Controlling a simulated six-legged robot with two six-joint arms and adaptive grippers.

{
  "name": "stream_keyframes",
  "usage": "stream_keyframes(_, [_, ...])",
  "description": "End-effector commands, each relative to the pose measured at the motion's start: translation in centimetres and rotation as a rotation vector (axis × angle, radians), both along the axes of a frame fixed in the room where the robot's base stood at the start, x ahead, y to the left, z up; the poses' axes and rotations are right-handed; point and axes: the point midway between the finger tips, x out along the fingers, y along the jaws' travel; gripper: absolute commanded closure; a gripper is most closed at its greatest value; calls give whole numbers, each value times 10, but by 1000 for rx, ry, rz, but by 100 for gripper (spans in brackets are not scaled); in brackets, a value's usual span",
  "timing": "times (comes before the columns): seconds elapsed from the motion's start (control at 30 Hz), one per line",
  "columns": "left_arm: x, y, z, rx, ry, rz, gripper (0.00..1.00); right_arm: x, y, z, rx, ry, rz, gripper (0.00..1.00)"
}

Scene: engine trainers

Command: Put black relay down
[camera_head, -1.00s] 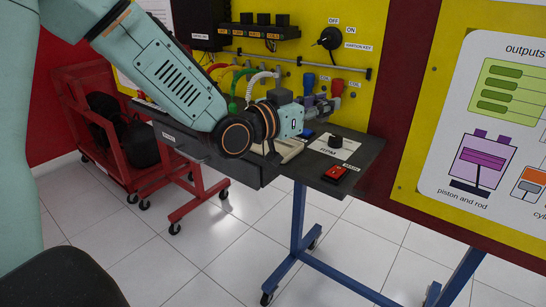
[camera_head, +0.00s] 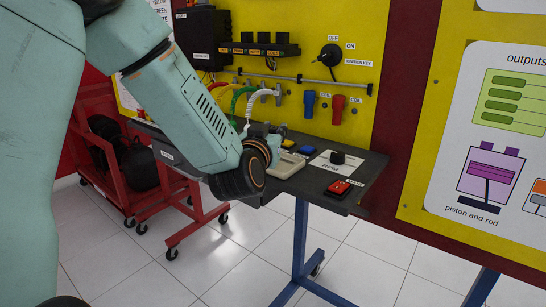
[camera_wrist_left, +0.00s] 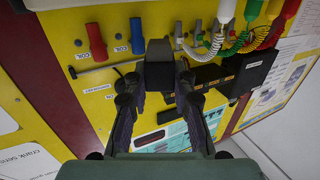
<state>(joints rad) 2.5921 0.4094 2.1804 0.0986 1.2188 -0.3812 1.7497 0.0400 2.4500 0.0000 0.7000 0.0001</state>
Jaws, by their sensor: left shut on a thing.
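The black relay (camera_wrist_left: 158,65) is a dark block between the fingertips of my left gripper (camera_wrist_left: 159,84) in the left wrist view. The gripper is shut on it, with the yellow panel behind. In the head view my left gripper (camera_head: 264,130) is over the back of the dark table (camera_head: 360,172), mostly hidden behind its own wrist. I cannot make out the held relay there, nor whether it touches anything. My right gripper is not in view.
A black relay holder (camera_head: 260,48) is on the yellow panel, beside the ignition key (camera_head: 330,55). Blue (camera_head: 309,104) and red (camera_head: 337,109) coils hang below. A red switch (camera_head: 339,188), a black knob (camera_head: 337,157) and a blue button (camera_head: 307,150) are on the table. Its right part is otherwise clear.

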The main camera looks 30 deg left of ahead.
Motion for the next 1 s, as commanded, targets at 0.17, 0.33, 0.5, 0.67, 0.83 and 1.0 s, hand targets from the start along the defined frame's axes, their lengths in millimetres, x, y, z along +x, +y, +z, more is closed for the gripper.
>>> stream_keyframes(0.17, [0,0,-12,0,-2,0,99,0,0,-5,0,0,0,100])
stream_keyframes(0.33, [0,0,-36,1,1,-1,99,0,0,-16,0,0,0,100])
stream_keyframes(0.5, [0,0,-45,0,-2,-2,99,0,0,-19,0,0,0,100])
stream_keyframes(0.67, [0,0,-44,0,-2,-1,99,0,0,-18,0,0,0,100])
stream_keyframes(0.83, [0,0,-48,-1,-1,-1,99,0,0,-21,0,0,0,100])
stream_keyframes(1.0, [0,0,-48,-1,-1,-1,63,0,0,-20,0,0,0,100])
